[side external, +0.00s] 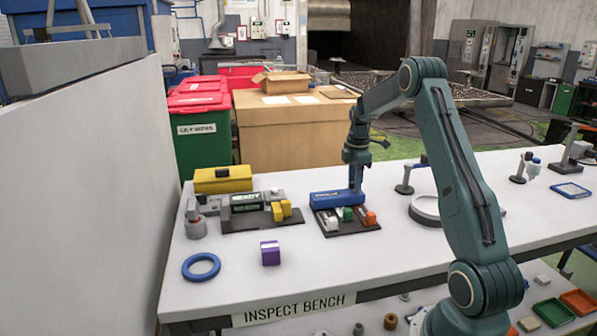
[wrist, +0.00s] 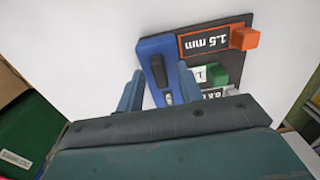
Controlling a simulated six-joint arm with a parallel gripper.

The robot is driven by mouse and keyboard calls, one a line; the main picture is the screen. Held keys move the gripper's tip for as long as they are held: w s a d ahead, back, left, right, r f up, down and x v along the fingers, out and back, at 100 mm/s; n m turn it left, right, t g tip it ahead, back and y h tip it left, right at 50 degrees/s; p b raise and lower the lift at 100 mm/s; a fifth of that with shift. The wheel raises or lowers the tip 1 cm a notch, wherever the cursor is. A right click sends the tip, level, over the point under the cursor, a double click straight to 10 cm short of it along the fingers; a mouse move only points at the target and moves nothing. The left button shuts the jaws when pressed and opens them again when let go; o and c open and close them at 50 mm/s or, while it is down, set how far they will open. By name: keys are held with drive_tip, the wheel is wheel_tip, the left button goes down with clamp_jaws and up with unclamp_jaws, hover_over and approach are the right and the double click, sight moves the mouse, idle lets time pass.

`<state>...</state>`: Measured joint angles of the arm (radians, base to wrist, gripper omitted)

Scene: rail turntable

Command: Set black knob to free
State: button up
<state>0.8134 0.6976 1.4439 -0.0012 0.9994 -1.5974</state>
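The black knob (wrist: 158,72) is a long dark handle on top of a blue housing (wrist: 157,46); in the wrist view it lies nearly lengthwise up the picture. The housing (side external: 333,199) stands at the back of a dark plate in the side view, where my gripper (side external: 356,184) points down at its right part and hides the knob. In the wrist view my gripper (wrist: 158,85) is open, one finger on each side of the knob, with gaps visible. I cannot tell the fingers' height over the housing. No "free" mark is readable.
Beside the housing are orange (wrist: 245,38), green (wrist: 217,73) and white (side external: 329,221) blocks with labels, one reading "1.5 mm". A second fixture (side external: 262,213) with yellow blocks, a purple cube (side external: 270,253) and a blue ring (side external: 201,267) stand left. Bare bench lies in front.

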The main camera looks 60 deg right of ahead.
clamp_jaws()
drive_tip(key=shift+m, duration=0.4)
drive_tip(key=m, duration=1.2)
drive_tip(key=shift+m, duration=0.3)
drive_tip(key=m, duration=0.4)
drive_tip(key=shift+m, duration=0.3)
